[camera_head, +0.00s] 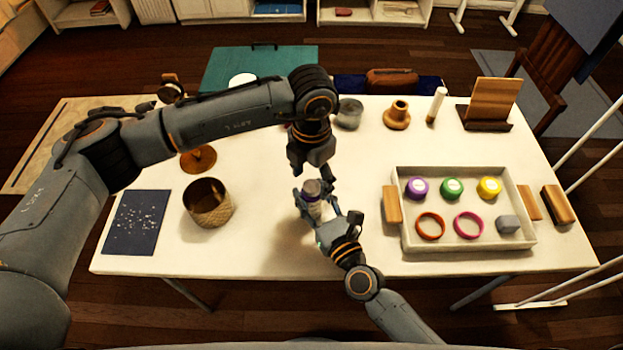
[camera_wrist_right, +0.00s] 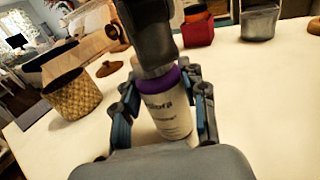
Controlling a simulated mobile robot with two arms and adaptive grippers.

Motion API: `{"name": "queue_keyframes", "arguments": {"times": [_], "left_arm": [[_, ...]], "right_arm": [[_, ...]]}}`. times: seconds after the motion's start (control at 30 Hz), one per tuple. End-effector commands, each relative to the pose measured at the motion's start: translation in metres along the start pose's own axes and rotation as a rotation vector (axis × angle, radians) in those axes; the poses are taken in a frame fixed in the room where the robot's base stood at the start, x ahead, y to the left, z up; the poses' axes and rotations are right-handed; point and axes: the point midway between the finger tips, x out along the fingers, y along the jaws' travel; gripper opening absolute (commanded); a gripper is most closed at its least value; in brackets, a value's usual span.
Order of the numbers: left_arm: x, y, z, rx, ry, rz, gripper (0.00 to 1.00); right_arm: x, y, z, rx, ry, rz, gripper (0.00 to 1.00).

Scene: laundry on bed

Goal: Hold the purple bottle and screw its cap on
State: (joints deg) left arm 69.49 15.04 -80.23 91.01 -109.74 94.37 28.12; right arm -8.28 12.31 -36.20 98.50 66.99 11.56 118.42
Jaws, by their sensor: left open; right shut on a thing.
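A white bottle (camera_head: 317,210) with a purple band near its top stands upright at the front middle of the table. My right gripper (camera_head: 317,213) is shut on its body, with a finger on each side. In the right wrist view the bottle (camera_wrist_right: 170,115) shows dark print between my fingers. In the wrist view a dark part hides what is above the purple band, so I cannot tell how the cap sits.
A woven basket (camera_head: 208,204) and dark board (camera_head: 136,222) are at left. Several small items line the back.

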Motion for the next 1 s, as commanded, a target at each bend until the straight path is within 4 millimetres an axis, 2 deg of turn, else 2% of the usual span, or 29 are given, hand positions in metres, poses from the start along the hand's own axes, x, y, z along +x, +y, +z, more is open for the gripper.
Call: {"name": "queue_keyframes", "arguments": {"times": [0.3,0.43,0.6,0.9,0.93,1.0], "left_arm": [[-0.068,0.001,0.001,0.001,-0.004,0.002,0.65],[-0.089,0.000,0.001,0.000,-0.003,0.001,0.65],[-0.104,0.000,0.000,-0.001,-0.001,0.000,0.65],[-0.106,0.000,0.000,0.000,0.000,0.000,0.65],[-0.106,0.000,0.000,0.000,0.000,0.000,0.65],[-0.106,0.000,0.000,0.000,0.000,0.000,0.65]], "right_arm": [[0.000,0.000,0.000,0.000,0.000,0.000,0.00],[0.000,0.000,0.000,0.000,0.000,0.000,0.00],[0.000,0.000,0.000,0.000,0.000,0.000,0.00],[0.000,0.000,0.000,0.000,0.000,0.000,0.00],[0.000,0.000,0.000,0.000,0.000,0.000,0.45],[0.000,0.000,0.000,0.000,0.000,0.000,0.59]]}}
